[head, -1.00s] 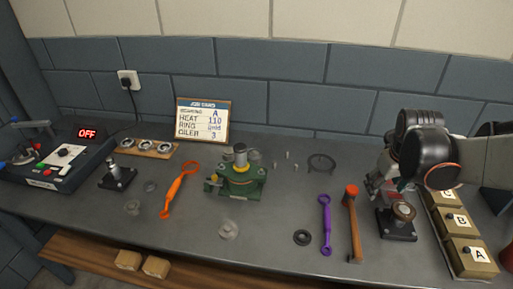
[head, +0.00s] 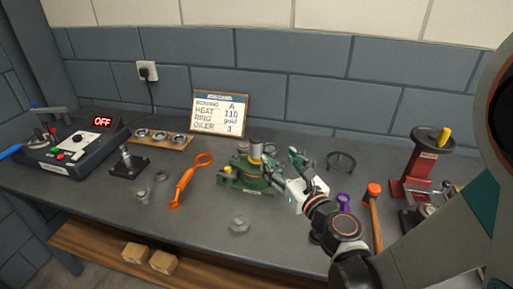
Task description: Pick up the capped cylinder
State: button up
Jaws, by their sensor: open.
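A grey upright cylinder with a paler top (head: 256,148) stands at the green casing (head: 243,177) in the middle of the bench; it is the nearest match I see to the capped cylinder, but I cannot tell for sure. My gripper (head: 283,170) is open, just right of the casing, with its fingers toward it. The fingers look apart from the cylinder, and nothing shows between them. My gripper and wrist hide the casing's right side and part of the bench behind it. A small clear or grey round piece (head: 239,222) lies in front of the casing.
An orange wrench (head: 187,182) lies left of the casing. A red press (head: 420,165) stands far right. A heater (head: 72,148) reading OFF and a sign (head: 220,115) stand behind and left.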

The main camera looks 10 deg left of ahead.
aim_at(260, 142)
jog(key=p+x, duration=0.2)
jog(key=x, duration=0.6)
jog(key=shift+s+f+p, duration=0.1)
jog(key=shift+s+p, duration=0.05)
jog(key=shift+p, duration=0.25)
jog(key=x, duration=0.1)
jog(key=b+x, duration=0.1)
jog(key=x, duration=0.3)
jog(key=shift+s+a+f+b, duration=0.2)
jog(key=shift+a+f+b, duration=0.1)
jog(key=shift+f+b, duration=0.1)
jog(key=shift+w+a+r, duration=0.15)
jog(key=shift+w+a, duration=0.1)
jog(key=shift+w, duration=0.15)
jog(key=c, duration=1.3)
